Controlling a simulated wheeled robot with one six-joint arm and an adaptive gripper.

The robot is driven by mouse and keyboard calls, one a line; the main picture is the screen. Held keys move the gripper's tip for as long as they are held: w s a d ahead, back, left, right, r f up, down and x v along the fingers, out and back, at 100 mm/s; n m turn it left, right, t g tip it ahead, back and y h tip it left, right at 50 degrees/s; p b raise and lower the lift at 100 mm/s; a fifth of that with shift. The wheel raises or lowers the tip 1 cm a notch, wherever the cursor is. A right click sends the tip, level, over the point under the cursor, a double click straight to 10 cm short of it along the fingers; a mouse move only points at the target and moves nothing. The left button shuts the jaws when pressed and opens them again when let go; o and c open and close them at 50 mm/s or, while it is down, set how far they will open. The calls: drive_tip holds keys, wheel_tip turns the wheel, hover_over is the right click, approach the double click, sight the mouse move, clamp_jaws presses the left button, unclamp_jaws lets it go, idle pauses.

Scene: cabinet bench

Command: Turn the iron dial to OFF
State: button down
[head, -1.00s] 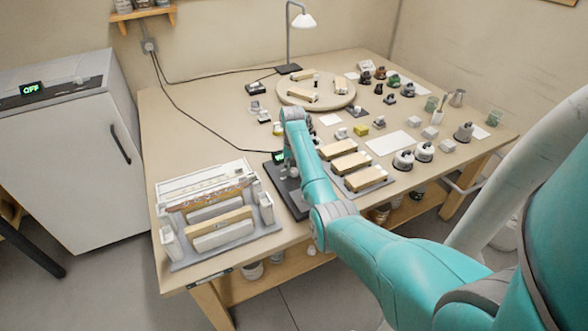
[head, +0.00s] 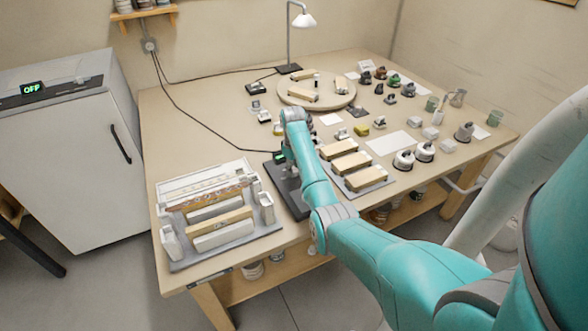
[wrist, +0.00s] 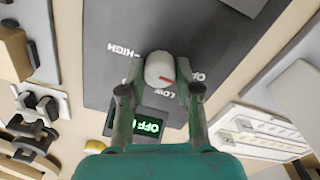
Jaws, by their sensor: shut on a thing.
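The iron dial (wrist: 158,66) is a pale round knob with a red mark on a dark panel (wrist: 205,25). In the wrist view its red mark points right, toward a partly readable label. HIGH is printed at upper left, and LOW below the knob. A small display (wrist: 148,125) on the panel glows green and reads OFF. My gripper (wrist: 160,90) is shut on the dial, one finger on each side of it. In the head view the dark panel (head: 292,198) lies at the bench front, and my arm hides most of the dial.
A grey rack (head: 225,245) with wooden-topped blocks stands left of the panel. A tray (head: 372,187) of wooden-topped blocks lies close on its right. A round turntable (head: 300,103) and lamp (head: 302,20) stand behind. A white cabinet (head: 75,160) at far left also displays OFF.

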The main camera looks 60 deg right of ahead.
drive_tip(key=shift+n, duration=0.6)
drive_tip(key=c, duration=0.8)
unclamp_jaws()
wheel_tip(320, 180, up, 12)
drive_tip(key=shift+a, duration=0.15)
